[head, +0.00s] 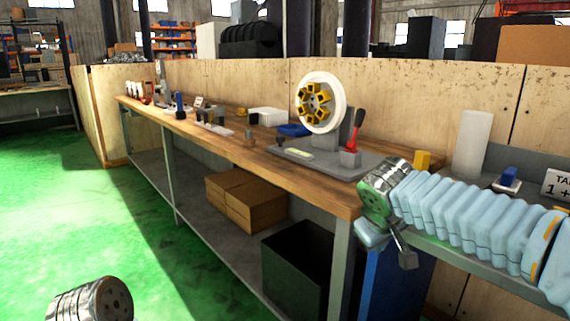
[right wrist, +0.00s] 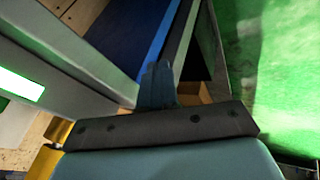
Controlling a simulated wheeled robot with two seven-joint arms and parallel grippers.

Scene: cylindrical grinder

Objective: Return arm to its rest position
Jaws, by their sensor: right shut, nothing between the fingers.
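My right arm, in a light blue ribbed sleeve, comes in from the right in the head view and ends in a metal wrist. My right gripper (head: 407,259) hangs below that wrist, in front of the bench's near corner. In the right wrist view its fingers (right wrist: 158,82) are together with nothing between them. A metal, rounded part of my left arm shows at the bottom left of the head view; its gripper fingers are not visible.
A long wooden-topped workbench (head: 322,190) holds a fixture with a white ring (head: 340,103) and a red-handled lever (head: 354,128). Below are cardboard boxes (head: 245,202) and a dark open bin (head: 284,268). At right, a grey table holds a white cylinder (head: 473,143). Green floor at left is clear.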

